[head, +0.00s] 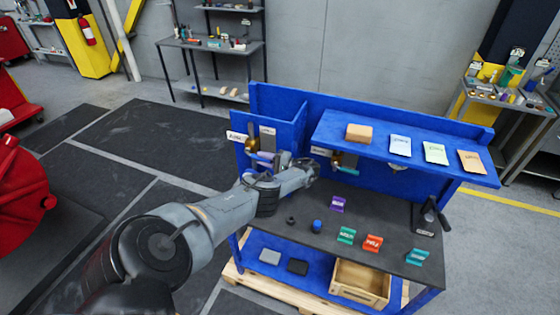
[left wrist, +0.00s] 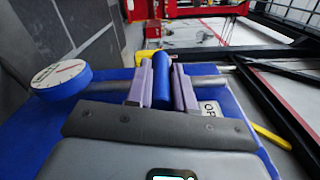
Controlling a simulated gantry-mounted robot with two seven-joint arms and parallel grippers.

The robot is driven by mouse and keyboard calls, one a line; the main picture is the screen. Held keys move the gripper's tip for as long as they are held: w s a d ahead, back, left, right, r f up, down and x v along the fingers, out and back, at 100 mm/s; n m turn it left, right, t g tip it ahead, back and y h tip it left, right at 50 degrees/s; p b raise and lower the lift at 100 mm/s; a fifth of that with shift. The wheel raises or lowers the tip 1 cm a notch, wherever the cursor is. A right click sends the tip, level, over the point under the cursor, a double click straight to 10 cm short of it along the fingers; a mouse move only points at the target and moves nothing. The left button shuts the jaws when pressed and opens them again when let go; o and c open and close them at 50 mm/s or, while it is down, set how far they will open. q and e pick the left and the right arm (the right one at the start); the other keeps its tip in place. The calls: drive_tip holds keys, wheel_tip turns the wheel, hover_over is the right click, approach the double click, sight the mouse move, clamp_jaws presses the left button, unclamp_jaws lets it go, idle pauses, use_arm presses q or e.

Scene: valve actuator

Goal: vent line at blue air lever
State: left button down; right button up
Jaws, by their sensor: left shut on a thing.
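The blue air lever (left wrist: 162,85) stands between the two lavender fingers of my left gripper (left wrist: 162,82) in the left wrist view. The fingers are shut on it, one on each side. A grey pipe (left wrist: 208,82) runs across behind them, and a label starting with "OP" (left wrist: 209,108) is partly covered. In the head view my left gripper (head: 263,157) is at the bench's left blue panel, beside a brass valve (head: 250,143). The lever is hard to make out there. My right gripper is not in view.
A round gauge (left wrist: 60,78) is left of the lever, and a yellow handle (left wrist: 271,137) is to the right. A second brass valve (head: 336,160) with a teal lever (head: 347,170) is nearby. Coloured blocks lie on the dark benchtop (head: 385,215); a wooden crate (head: 360,283) sits below.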

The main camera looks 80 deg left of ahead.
use_arm(q)
drive_tip(key=shift+f, duration=0.15)
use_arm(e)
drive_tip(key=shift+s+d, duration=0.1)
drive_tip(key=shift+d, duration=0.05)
use_arm(q)
drive_tip(key=c, duration=1)
unclamp_jaws()
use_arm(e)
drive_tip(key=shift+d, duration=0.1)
